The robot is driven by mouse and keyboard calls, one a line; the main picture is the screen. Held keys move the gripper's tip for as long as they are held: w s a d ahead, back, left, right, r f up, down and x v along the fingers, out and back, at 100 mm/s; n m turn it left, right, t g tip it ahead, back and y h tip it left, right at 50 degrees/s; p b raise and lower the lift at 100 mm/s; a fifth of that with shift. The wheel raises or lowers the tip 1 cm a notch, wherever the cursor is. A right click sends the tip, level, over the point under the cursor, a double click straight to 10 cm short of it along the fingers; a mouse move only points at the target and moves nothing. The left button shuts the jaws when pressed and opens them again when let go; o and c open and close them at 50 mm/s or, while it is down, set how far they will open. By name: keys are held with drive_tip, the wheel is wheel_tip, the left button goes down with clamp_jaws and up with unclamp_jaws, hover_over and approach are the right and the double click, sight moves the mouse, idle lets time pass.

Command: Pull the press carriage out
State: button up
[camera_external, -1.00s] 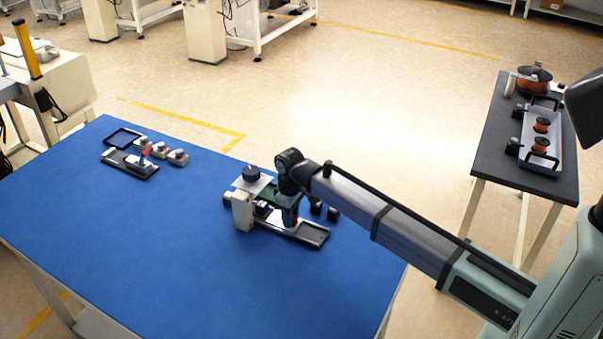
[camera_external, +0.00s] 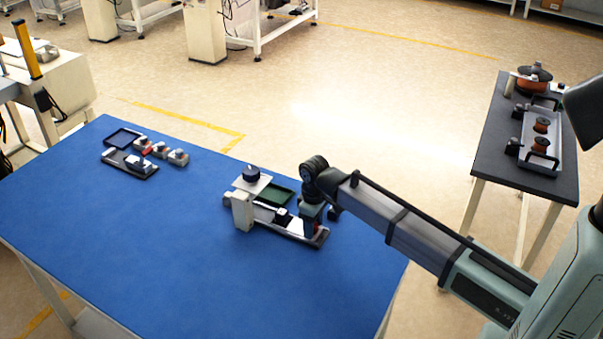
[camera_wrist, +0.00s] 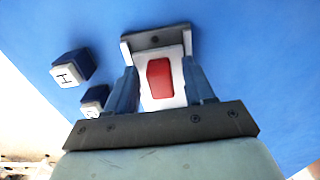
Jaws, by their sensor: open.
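The press (camera_external: 243,212) stands on the blue table with a white post, a flat plate and a black knob on top. A dark rail (camera_external: 318,240) runs from under it to the right. My gripper (camera_external: 311,230) is low over the rail's right end. In the wrist view my gripper (camera_wrist: 162,90) is open, its fingers on either side of a red block (camera_wrist: 159,77) on a pale carriage (camera_wrist: 176,56) with a dark-topped end piece. I cannot tell whether the fingers touch it. A black block (camera_external: 283,215) sits on the rail between press and gripper.
A green tray (camera_external: 280,196) lies behind the rail. Dark blocks with marked white faces (camera_wrist: 68,70) lie beside it. A second small fixture (camera_external: 130,164), an empty dark tray (camera_external: 123,138) and several small parts stand at the left. The table front is clear.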

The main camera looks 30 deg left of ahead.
wheel_tip(320, 180, up, 14)
idle(0.7)
drive_tip(key=shift+f, duration=0.1)
idle(0.3)
